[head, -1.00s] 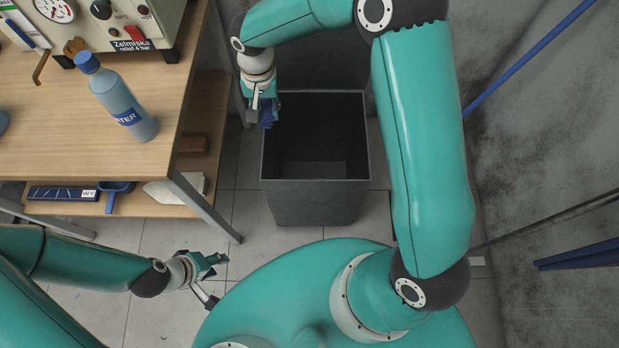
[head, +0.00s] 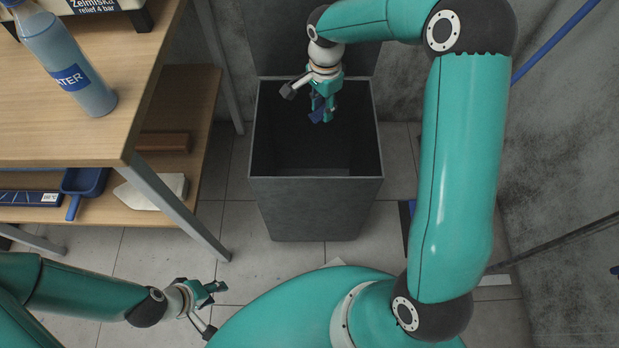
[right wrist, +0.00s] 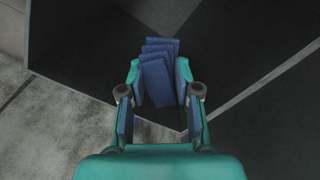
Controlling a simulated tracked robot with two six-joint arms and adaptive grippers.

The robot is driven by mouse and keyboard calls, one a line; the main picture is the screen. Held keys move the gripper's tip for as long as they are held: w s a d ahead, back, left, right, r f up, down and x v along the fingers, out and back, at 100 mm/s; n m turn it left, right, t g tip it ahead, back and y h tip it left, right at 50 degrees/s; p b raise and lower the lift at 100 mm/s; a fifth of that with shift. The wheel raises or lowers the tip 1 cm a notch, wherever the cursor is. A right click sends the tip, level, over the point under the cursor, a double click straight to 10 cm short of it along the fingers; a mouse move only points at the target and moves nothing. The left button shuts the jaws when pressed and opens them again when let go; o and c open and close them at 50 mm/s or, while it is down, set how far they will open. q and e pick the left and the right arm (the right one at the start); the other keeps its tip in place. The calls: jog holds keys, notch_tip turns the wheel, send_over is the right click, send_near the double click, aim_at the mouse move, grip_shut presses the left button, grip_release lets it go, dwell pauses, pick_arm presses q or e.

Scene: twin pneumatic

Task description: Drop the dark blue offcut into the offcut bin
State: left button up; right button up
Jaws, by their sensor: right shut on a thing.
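The dark blue offcut (head: 317,114) hangs over the bin opening, held by my right gripper (head: 321,103). In the right wrist view the ribbed dark blue offcut (right wrist: 159,76) sits between the fingertips of my right gripper (right wrist: 160,80), with dark surfaces behind it. The offcut bin (head: 315,208) is a tall, dark grey, open-topped box on the floor. Its inside is dark and I cannot make out anything in it. My left gripper (head: 212,308) is open and empty, low at the left of my base, away from the bin.
A wooden bench (head: 90,90) stands at the left with a water bottle (head: 66,68) near its edge. Its lower shelf (head: 95,205) holds a blue dustpan (head: 83,182), a brown block (head: 163,142) and a pale piece (head: 150,190). A wall (head: 560,130) is at the right.

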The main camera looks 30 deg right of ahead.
jog(key=shift+f+b, duration=1.05)
jog(key=shift+f, duration=0.9)
jog(key=o, duration=0.9)
notch_tip(320, 180, up, 12)
jog(key=shift+w+a, duration=0.1)
